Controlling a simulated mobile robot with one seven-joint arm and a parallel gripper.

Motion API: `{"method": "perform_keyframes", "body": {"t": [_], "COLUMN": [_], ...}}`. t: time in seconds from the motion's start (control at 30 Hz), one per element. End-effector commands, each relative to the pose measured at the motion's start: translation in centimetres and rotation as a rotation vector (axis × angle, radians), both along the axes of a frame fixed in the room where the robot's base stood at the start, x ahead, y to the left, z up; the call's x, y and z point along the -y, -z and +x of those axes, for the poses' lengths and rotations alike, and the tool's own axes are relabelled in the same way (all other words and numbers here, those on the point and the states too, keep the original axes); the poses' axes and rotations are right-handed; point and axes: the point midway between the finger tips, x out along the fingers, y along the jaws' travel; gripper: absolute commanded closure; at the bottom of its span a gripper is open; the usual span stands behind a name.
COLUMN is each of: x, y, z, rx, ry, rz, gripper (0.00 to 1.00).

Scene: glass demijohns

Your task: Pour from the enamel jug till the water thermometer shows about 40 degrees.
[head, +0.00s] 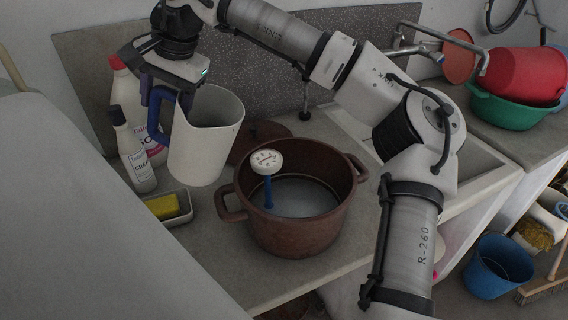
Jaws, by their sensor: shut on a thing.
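The white enamel jug (205,140) with a blue handle hangs in the air at the left of the pot. My gripper (153,95) is shut on its handle; the fingertips are partly hidden. The jug looks about upright, its mouth to the upper right, and no stream shows from it. The water thermometer (267,162) has a round white dial and a blue stem, and stands in the brown two-handled pot (300,233). Its dial is too small to read. Greyish water (303,197) lies in the pot. The jug's contents cannot be seen.
Bottles (133,150) stand behind the jug at the left. A yellow sponge (162,206) lies in a small dish. A brown lid (262,138) lies behind the pot. The sink (450,165) is at the right, partly behind my arm. A green basin (515,108) stands farther right.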

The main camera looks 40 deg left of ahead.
Motion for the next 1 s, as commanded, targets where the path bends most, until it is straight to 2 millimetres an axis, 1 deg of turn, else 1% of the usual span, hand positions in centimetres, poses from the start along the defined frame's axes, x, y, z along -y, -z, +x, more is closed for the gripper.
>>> {"method": "perform_keyframes", "body": {"t": [0.17,0.5,0.6,1.0], "x": [1.1,3.3,3.5,3.7], "y": [-0.8,-1.4,-1.2,-1.1], "z": [0.6,1.9,2.0,2.1], "rx": [-0.044,-0.129,-0.145,-0.154], "ry": [0.001,0.002,0.001,0.001], "rz": [0.083,0.231,0.263,0.283], "gripper": [1.00,1.00,1.00,1.00]}}
